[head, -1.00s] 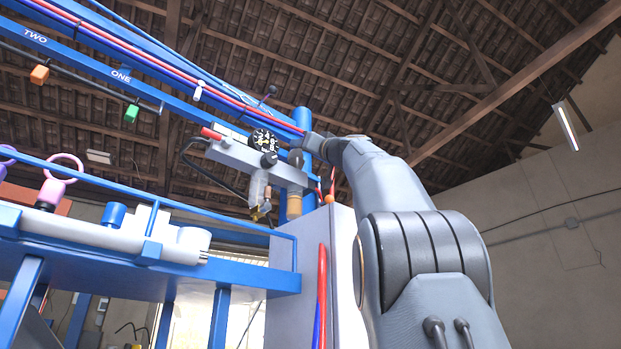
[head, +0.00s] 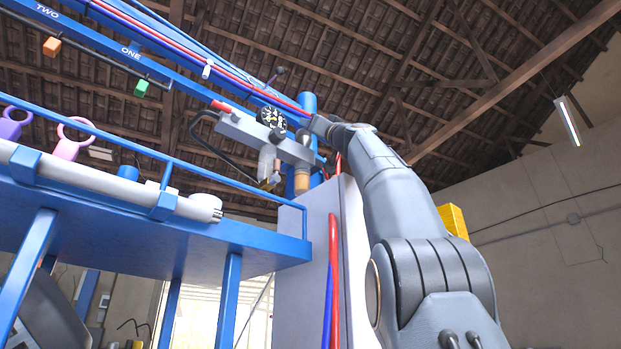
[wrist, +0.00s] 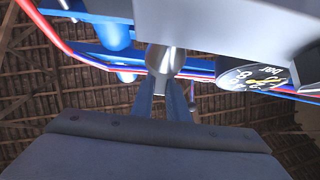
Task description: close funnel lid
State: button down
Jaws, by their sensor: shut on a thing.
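My gripper (wrist: 164,100) shows in the wrist view as two blue-grey fingers, shut on a silvery rounded metal part (wrist: 165,60). In the head view my gripper (head: 312,128) is small and partly hidden at the right end of a grey block with a gauge. I cannot tell whether the held part belongs to the funnel lid.
The grey block (head: 240,133) carries a black dial gauge (head: 270,116), also close by in the wrist view (wrist: 255,76). A blue post (head: 308,103), a grey cabinet (head: 300,250) and red hose (head: 334,270) stand near my arm. A blue platform (head: 130,225) fills the left.

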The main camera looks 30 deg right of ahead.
jog(key=c, duration=1.7)
grip_release()
jog(key=shift+s+f, duration=0.1)
jog(key=s+d+f+b, duration=0.1)
jog(key=s+b, duration=0.1)
jog(key=s, duration=0.3)
jog(key=s+f+b, duration=0.1)
jog(key=s+b, duration=0.2)
jog(key=s, duration=0.2)
jog(key=s+d+f+b, duration=0.1)
jog(key=s+b, duration=0.2)
jog(key=s, duration=0.2)
jog(key=shift+s+d+f, duration=0.15)
jog(key=shift+d, duration=0.2)
jog(key=shift+c, duration=0.3)
